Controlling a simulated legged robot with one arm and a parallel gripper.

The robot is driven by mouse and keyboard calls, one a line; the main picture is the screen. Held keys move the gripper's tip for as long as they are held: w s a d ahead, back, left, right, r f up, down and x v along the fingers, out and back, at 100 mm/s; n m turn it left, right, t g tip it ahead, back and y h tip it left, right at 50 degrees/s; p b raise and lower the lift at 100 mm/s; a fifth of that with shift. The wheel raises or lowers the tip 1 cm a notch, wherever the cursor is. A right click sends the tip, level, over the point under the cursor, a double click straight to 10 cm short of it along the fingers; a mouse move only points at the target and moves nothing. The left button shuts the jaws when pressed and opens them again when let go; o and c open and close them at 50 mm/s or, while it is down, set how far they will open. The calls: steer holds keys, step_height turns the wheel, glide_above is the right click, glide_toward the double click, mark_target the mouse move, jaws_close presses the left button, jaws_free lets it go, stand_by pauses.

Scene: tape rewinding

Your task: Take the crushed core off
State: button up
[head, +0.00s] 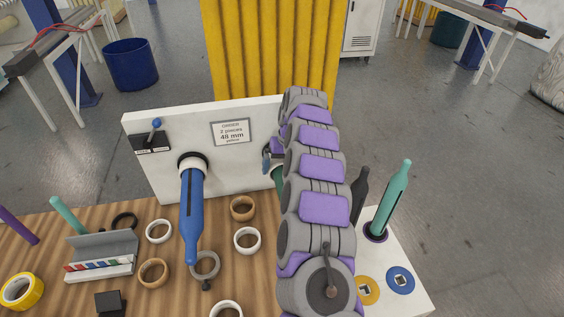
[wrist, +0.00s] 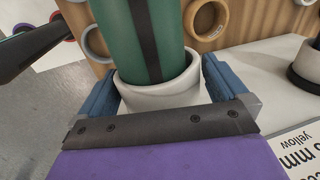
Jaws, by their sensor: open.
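A white ring-shaped core (wrist: 160,92) sits around the green spindle (wrist: 150,40) in the wrist view. Whether it is crushed I cannot tell. My gripper (wrist: 162,82) is open, with one blue finger on each side of the core. The fingers are close to its sides; contact is unclear. In the head view my arm hides most of this core and the green spindle (head: 280,182). Another pale core (head: 190,165) sits at the base of the blue spindle (head: 192,215) on the white panel (head: 150,180).
Several loose rings, including a white one (head: 247,240) and a tan one (head: 243,208), lie on the wooden table (head: 110,205). A teal upright tool (head: 393,195) stands on the white board (head: 400,250) at right. A small label card (head: 231,131) is on the panel.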

steer(key=shift+d, duration=0.6)
steer(key=shift+a, duration=0.45)
steer(key=c, duration=0.7)
steer(key=shift+d, duration=0.2)
steer(key=shift+d+r+p, duration=0.15)
steer(key=shift+r+p, duration=0.05)
steer(key=shift+p, duration=0.15)
steer(key=shift+s+d+b, duration=0.1)
steer(key=shift+s+b, duration=0.3)
steer(key=shift+s, duration=0.8)
steer(key=shift+s+d, duration=0.2)
steer(key=shift+s, duration=0.7)
steer(key=shift+s+d, duration=0.25)
steer(key=shift+s, duration=0.6)
steer(key=shift+s+d, duration=0.2)
steer(key=shift+s, duration=0.7)
steer(key=shift+s+d+b, duration=0.4)
steer(key=shift+s+d, duration=0.45)
steer(key=shift+s, duration=3.35)
steer(key=shift+s+d+b, duration=0.35)
steer(key=shift+s+d, duration=0.5)
steer(key=shift+s, duration=3.4)
steer(key=shift+s+d+b, duration=0.4)
steer(key=shift+s+d, duration=0.45)
steer(key=shift+s, duration=3.35)
